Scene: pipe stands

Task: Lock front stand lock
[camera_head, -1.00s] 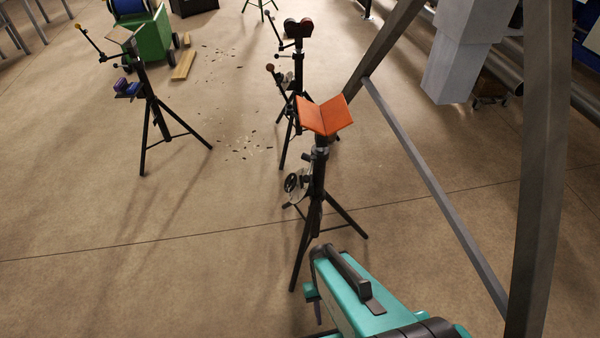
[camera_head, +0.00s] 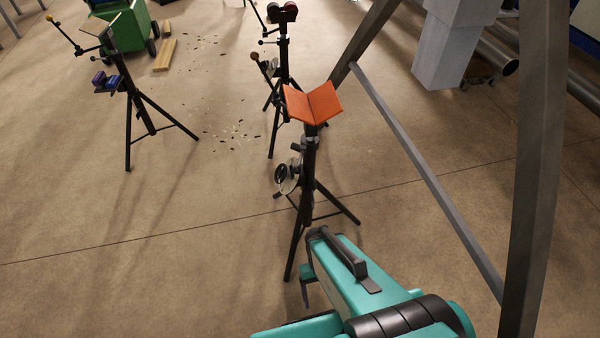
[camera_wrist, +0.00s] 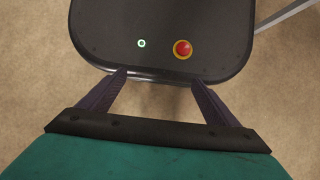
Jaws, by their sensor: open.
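The nearest stand, a black tripod (camera_head: 309,190) with an orange V-shaped head (camera_head: 313,104), stands upright just beyond my arm in the head view. A round handwheel (camera_head: 281,174) with a pale disc sits on the left side of its column. Which part is the lock is too small to tell. My teal arm reaches in from the bottom, in front of the stand's lower legs. In the wrist view my gripper (camera_wrist: 157,79) is open and empty, with its two dark fingers apart. The stand does not show in the wrist view.
Another stand (camera_head: 284,60) with dark rollers is behind the orange one; a third (camera_head: 130,95) is at left. A grey metal frame (camera_head: 535,150) with a slanting bar rises close on the right. A green cart (camera_head: 125,28) and wood pieces (camera_head: 165,55) lie far back.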

